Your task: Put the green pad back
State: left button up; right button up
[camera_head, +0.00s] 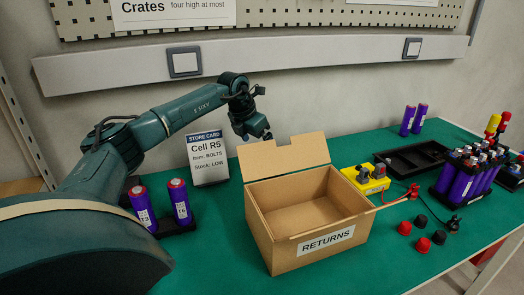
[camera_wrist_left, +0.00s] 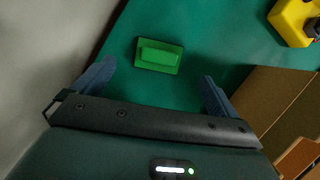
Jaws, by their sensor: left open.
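The green pad (camera_wrist_left: 159,56) is a small bright green rectangular block with a raised ridge. In the left wrist view it lies on the green table top, ahead of and between my left fingers. I cannot make it out in the head view, where the cardboard box flap or my gripper may hide it. My left gripper (camera_wrist_left: 155,84) is open and empty, with its two blue-grey fingers apart on either side of the pad's line. In the head view my left gripper (camera_head: 258,133) is above the table behind the box. My right gripper is not in view.
An open, empty cardboard RETURNS box (camera_head: 328,238) stands in the middle. Right of it are a yellow device (camera_head: 365,180), a black tray (camera_head: 412,160), loose red and black caps and a pack of purple cells (camera_head: 463,183). A store card (camera_head: 207,158) and two purple cells (camera_head: 180,203) stand left.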

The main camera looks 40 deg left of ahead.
pick_arm(q)
jog(key=v, duration=0.4)
jog(key=shift+r, duration=0.15)
dwell(0.4)
